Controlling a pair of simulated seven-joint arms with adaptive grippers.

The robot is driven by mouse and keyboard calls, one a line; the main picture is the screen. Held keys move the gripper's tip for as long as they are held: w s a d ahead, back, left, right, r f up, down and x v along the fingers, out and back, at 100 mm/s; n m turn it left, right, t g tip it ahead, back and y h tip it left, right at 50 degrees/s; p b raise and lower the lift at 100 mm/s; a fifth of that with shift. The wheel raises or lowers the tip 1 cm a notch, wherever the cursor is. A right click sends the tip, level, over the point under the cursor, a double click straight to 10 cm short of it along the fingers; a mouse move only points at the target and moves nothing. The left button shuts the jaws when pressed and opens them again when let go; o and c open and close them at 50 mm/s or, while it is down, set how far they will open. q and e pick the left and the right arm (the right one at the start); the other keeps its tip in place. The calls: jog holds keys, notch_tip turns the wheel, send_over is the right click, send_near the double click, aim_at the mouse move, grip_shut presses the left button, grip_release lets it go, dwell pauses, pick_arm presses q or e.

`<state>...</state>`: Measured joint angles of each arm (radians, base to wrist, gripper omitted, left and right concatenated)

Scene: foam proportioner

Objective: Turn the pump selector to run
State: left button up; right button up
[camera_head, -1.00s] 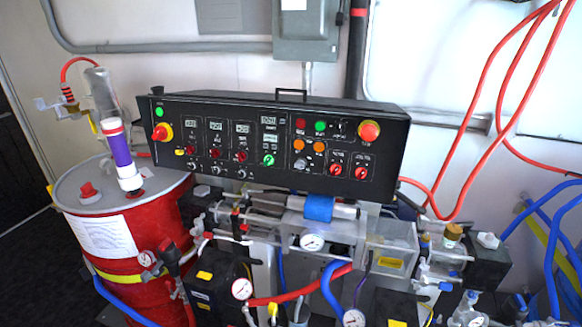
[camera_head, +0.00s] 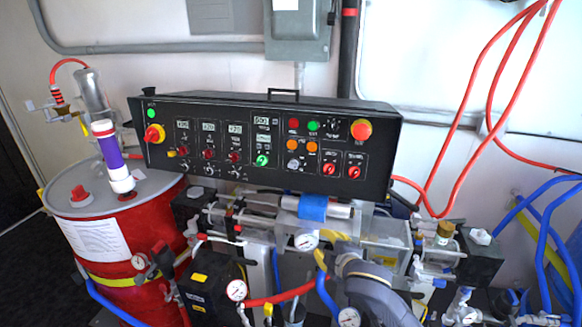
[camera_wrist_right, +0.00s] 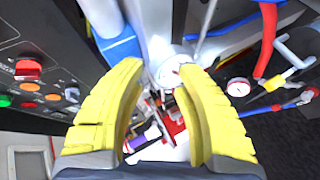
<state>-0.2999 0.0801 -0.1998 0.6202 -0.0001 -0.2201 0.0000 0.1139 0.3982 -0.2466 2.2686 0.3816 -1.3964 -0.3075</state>
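The black control panel (camera_head: 220,178) stands above the pump gear. Its knobs include a green one (camera_head: 262,160), a grey one (camera_head: 293,164), and two red ones, the left (camera_head: 329,169) and the right (camera_head: 354,172). The labels are too small to tell which is the pump selector. My right gripper (camera_head: 330,250) is below the panel, in front of the pump, apart from the knobs. In the right wrist view, its yellow fingers (camera_wrist_right: 160,72) are spread with nothing gripped; a red knob (camera_wrist_right: 28,69) shows at left. My left gripper is not in view.
A blue-wrapped cylinder (camera_head: 313,207) and a pressure gauge (camera_head: 306,240) lie close to my right gripper. A red drum (camera_head: 150,235) stands at left. Red hoses (camera_head: 483,145) hang at right. The space in front of the panel face looks clear.

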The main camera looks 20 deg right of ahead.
aim_at(294, 167)
notch_tip(294, 167, up, 19)
jog(key=a+n+t+y, duration=0.2)
jog(key=n+t, duration=0.1)
jog(key=n, duration=0.2)
jog(key=w+a, duration=0.1)
jog(key=w, duration=0.5)
jog(key=w+a+f, duration=0.1)
jog(key=w, duration=0.4)
jog(key=w+f, duration=0.1)
jog(key=w, duration=0.5)
jog(key=shift+w+a+f, duration=0.15)
jog(key=shift+w+a, duration=0.15)
jog(key=shift+a, duration=0.1)
grip_shut()
